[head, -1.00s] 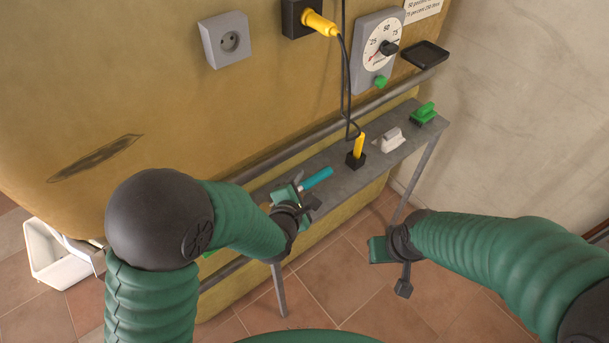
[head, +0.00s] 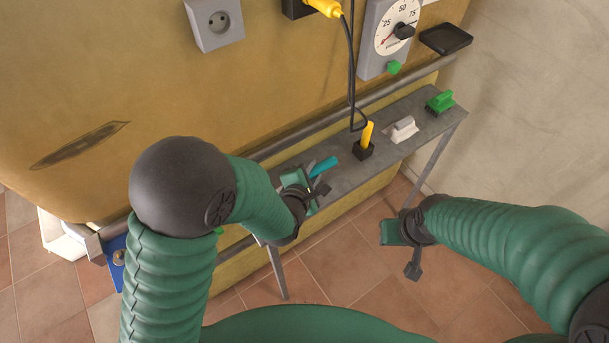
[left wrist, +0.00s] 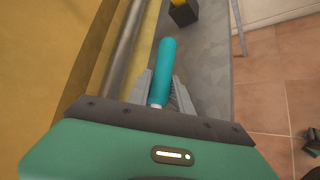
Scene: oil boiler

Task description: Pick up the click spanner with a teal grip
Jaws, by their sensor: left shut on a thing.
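The click spanner's teal grip (head: 323,166) shows just beyond my left gripper (head: 308,187) in the head view, over the left part of the grey shelf. In the left wrist view the teal grip (left wrist: 163,70) points away from the gripper, and its near end lies between the two grey fingers (left wrist: 161,98). My left gripper is shut on the spanner. The rest of the spanner is hidden by the gripper. My right gripper (head: 396,231) hangs in front of the shelf over the floor, away from the spanner; its fingers do not show clearly.
The narrow grey shelf (head: 350,182) also holds a black block with a yellow handle (head: 365,142), a white brush-like object (head: 402,129) and a green brush (head: 440,102). A pipe (head: 330,129) runs behind it. A black cable hangs from the yellow plug (head: 325,8).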

